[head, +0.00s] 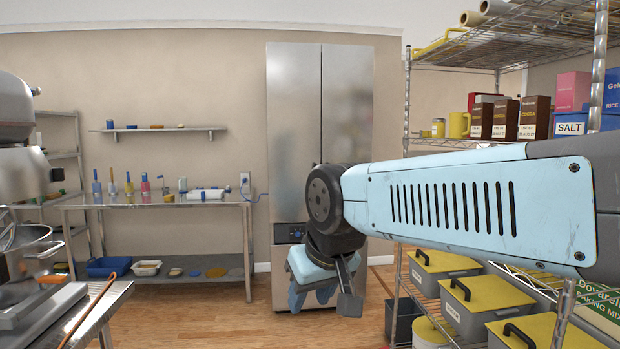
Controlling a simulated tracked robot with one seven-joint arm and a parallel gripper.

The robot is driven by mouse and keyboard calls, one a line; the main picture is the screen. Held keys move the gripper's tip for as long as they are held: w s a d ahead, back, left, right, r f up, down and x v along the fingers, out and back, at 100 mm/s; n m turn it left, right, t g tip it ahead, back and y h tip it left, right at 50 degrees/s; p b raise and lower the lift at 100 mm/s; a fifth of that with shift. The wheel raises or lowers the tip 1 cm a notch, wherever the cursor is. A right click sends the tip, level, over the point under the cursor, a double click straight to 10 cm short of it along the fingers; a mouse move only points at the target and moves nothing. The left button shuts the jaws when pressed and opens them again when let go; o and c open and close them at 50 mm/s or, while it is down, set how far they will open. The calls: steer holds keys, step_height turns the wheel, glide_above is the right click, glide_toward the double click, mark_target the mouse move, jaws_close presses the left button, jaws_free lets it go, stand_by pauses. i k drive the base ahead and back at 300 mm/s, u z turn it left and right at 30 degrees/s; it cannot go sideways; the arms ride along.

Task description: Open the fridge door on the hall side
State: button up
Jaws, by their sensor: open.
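A tall steel fridge (293,130) stands against the back wall, near the middle of the head view. Its two upper doors look shut, with a vertical seam between them. A dark panel with a small blue part shows low on its left side. My arm crosses from the right and hides much of the fridge's lower right part. My gripper (324,300) points down in front of the lower fridge, open and with nothing seen between its fingers. I cannot tell its distance from the fridge. No handle is clearly visible, and I cannot tell which door faces the hall.
A steel table (150,200) with bottles and a lower shelf stands left of the fridge. A wire rack (407,100) with boxes and yellow-lidded bins (442,262) is close on the right. A mixer (20,170) stands at the near left. The wooden floor (190,318) between is clear.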

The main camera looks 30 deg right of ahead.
mark_target(347, 71)
steer(key=z, duration=0.05)
steer(key=i, duration=1.15)
steer(key=z, duration=0.35)
steer(key=i, duration=1.1)
steer(key=z, duration=0.6)
steer(key=i, duration=1.35)
steer(key=z, duration=0.3)
